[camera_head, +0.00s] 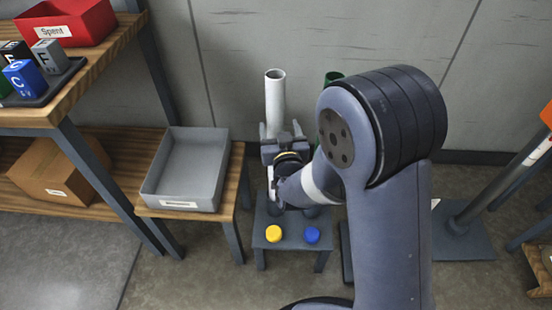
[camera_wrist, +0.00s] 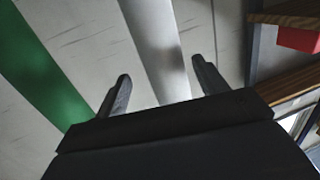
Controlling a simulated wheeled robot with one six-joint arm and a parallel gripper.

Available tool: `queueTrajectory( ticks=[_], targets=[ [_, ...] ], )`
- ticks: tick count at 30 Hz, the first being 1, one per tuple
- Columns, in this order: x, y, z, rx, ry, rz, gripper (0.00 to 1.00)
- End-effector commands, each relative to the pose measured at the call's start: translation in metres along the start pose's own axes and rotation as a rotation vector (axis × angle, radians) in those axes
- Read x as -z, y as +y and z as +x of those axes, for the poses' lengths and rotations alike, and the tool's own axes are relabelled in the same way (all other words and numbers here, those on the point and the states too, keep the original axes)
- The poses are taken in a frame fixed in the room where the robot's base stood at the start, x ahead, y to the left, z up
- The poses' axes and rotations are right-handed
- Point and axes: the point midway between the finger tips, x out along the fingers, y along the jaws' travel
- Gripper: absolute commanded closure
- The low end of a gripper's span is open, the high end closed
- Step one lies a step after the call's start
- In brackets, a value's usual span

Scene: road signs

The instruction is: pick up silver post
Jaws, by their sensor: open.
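The silver post (camera_head: 275,98) is an upright pale grey tube with an open top, standing near the wall behind a small low stand. My gripper (camera_head: 281,130) is open at its lower visible part, and the arm hides its base. In the wrist view, the silver post (camera_wrist: 160,45) runs between the two spread fingers (camera_wrist: 157,85). I cannot tell whether it is within the jaws or just beyond them; neither finger visibly touches it. A green post (camera_wrist: 42,65) lies left of it in the wrist view; its top (camera_head: 334,77) shows behind my arm in the head view.
A grey bin (camera_head: 187,204) sits on a wooden table to the left, by a shelf with a red bin (camera_head: 85,22). A slanted grey pole (camera_head: 505,175) stands right.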

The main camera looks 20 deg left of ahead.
Motion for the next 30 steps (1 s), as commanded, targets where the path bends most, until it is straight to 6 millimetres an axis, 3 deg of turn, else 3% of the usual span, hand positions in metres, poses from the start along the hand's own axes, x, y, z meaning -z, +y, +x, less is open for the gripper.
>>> queueTrajectory(
  ticks=[12,22,30],
  targets=[
    [-0.005,-0.006,0.047,0.000,0.000,0.000,0.32],
    [-0.005,-0.006,0.053,0.001,-0.001,0.000,0.32],
    [-0.005,-0.006,0.052,0.001,-0.001,0.000,0.54]
  ],
)
